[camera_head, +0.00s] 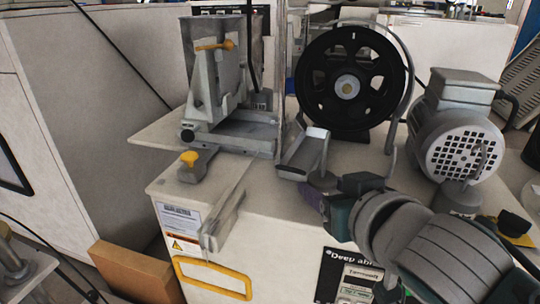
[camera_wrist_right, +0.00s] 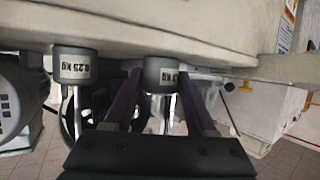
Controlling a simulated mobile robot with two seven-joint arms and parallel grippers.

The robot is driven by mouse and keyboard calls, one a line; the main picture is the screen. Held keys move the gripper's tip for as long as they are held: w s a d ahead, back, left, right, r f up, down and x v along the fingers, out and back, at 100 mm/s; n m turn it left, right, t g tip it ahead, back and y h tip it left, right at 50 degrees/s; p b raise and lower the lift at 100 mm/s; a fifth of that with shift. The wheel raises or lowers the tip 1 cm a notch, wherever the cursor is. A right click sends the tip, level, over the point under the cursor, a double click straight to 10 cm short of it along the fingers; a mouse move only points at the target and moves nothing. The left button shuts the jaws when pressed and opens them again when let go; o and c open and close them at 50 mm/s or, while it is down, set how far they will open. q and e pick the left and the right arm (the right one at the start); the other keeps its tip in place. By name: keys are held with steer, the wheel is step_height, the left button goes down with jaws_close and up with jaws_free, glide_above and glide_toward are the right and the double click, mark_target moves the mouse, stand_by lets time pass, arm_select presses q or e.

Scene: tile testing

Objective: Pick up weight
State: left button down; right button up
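The weight (camera_wrist_right: 160,76), a small grey cylinder with a white "kg" label, stands between the two dark purple fingers of my right gripper (camera_wrist_right: 161,85) in the right wrist view. In the head view its grey top (camera_head: 322,180) shows just beyond my right gripper (camera_head: 322,203). The fingers flank the weight closely. No clear grip on it shows. A second grey weight (camera_wrist_right: 75,66), marked 8.25 kg, stands beside it in the wrist view. In the head view it stands in front of the grey motor (camera_head: 460,198). My left gripper is out of view.
A light bench (camera_head: 290,240) carries a tile-testing machine (camera_head: 215,90), a large black wheel (camera_head: 350,80) and a grey motor (camera_head: 468,135). A yellow handle (camera_head: 212,277) is on the bench front. A cardboard box (camera_head: 135,272) stands at lower left.

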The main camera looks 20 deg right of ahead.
jaws_close()
steer(key=shift+r, duration=0.15)
stand_by(0.5)
